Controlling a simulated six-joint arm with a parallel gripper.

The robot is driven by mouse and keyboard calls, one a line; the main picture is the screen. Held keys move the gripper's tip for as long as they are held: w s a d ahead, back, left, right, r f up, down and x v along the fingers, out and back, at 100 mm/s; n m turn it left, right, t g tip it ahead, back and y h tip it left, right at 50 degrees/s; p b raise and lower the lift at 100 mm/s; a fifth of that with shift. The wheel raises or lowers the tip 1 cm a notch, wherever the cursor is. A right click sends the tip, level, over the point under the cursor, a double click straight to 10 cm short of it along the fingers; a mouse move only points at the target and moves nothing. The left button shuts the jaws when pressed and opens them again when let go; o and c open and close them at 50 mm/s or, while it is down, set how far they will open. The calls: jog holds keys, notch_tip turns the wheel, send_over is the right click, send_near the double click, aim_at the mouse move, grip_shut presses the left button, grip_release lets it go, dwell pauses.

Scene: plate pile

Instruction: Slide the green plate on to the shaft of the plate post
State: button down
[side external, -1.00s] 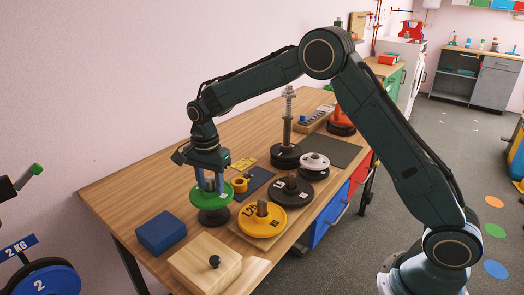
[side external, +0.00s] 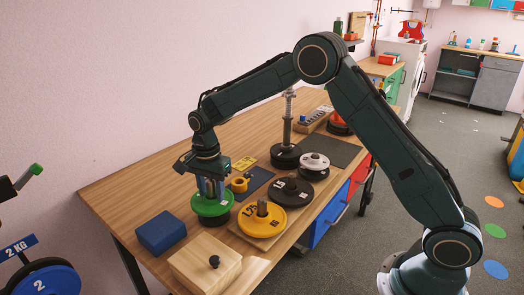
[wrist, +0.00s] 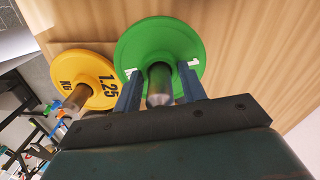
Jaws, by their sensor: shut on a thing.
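The green plate (side external: 211,206) is level at the near left of the table, with my gripper (side external: 211,187) directly above it. My gripper is shut on the green plate, its blue fingers reaching down either side of the plate's centre. In the wrist view a metal shaft (wrist: 160,88) stands between the fingers, at the middle of the green plate (wrist: 142,42). A dark round base (side external: 222,221) shows under the plate's near edge, mostly hidden. Whether plate and base touch is hard to tell.
A yellow plate (side external: 270,222) with an upright stub lies close to the right. A blue block (side external: 161,232) and a wooden box (side external: 205,266) stand in front. Black and white plates and a tall post (side external: 287,133) stand farther back.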

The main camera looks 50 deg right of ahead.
jog(key=shift+f, duration=0.9)
dwell(0.7)
jog(key=shift+s+f, duration=0.1)
jog(key=shift+f, duration=0.15)
dwell(0.4)
jog(key=shift+r, duration=0.3)
jog(key=shift+w+r, duration=0.15)
jog(key=shift+w, duration=0.05)
dwell(0.8)
jog(key=shift+f, duration=0.2)
jog(key=shift+r, duration=0.35)
dwell(1.2)
jog(key=shift+s+f, duration=0.25)
jog(key=shift+f, duration=0.35)
dwell(0.6)
jog(key=shift+r, duration=0.3)
jog(key=shift+w+r, duration=0.15)
jog(key=shift+w, duration=0.1)
dwell(0.7)
